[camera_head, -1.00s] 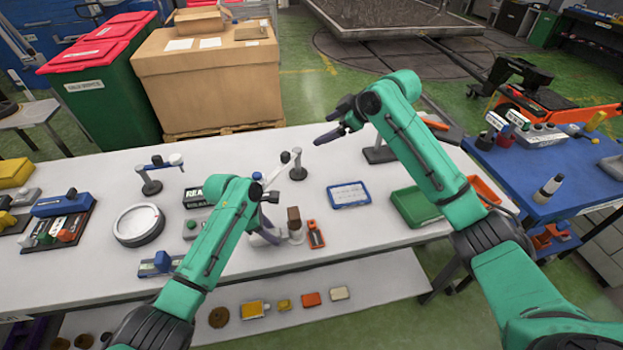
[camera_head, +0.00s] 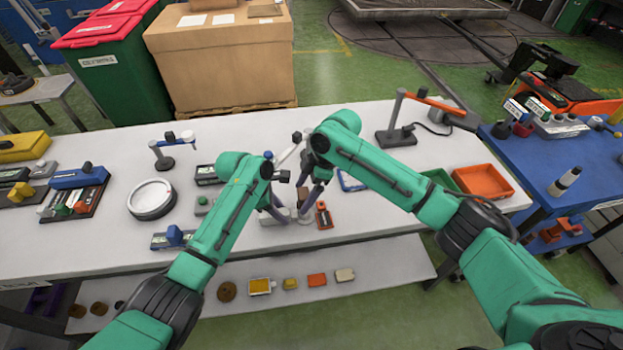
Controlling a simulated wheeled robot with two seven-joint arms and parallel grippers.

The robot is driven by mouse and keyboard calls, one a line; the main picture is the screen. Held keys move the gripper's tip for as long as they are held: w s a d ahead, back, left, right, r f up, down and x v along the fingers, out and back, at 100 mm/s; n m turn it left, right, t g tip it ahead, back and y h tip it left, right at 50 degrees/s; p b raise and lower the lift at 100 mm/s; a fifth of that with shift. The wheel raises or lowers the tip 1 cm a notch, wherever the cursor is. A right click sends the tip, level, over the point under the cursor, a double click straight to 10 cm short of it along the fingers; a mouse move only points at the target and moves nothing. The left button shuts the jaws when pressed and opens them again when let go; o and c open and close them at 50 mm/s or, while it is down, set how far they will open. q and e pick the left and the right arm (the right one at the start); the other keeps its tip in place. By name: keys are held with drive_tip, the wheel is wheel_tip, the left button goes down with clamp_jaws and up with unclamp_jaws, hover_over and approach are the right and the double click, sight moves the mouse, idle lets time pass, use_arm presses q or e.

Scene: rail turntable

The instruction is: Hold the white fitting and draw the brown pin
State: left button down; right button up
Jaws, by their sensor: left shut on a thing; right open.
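The white fitting (camera_head: 304,214) stands on the white table near its front edge, mostly hidden by my grippers. My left gripper (camera_head: 278,211) is low at its left side and shut on it. The brown pin (camera_head: 302,194) stands up from the fitting; only a little of it shows between the grippers. My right gripper (camera_head: 311,193) points down at the pin from above, open, with its fingers close to the pin. I cannot tell whether they touch it.
An orange and black tool (camera_head: 323,215) lies just right of the fitting. A round white dial (camera_head: 151,198) and a blue-handled device (camera_head: 173,237) are to the left. An orange tray (camera_head: 483,182) is at the right. A lamp-like stand (camera_head: 395,136) is at the back right.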

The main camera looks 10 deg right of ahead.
drive_tip(key=shift+a+f, duration=0.1)
drive_tip(key=shift+f, duration=0.1)
clamp_jaws()
drive_tip(key=shift+r, duration=0.15)
use_arm(q)
drive_tip(key=shift+f, duration=0.1)
use_arm(e)
drive_tip(key=shift+r, duration=0.55)
drive_tip(key=shift+r, duration=3.05)
use_arm(q)
drive_tip(key=shift+c, duration=2.2)
unclamp_jaws()
use_arm(e)
wheel_tip(320, 180, up, 5)
drive_tip(key=shift+f, duration=0.1)
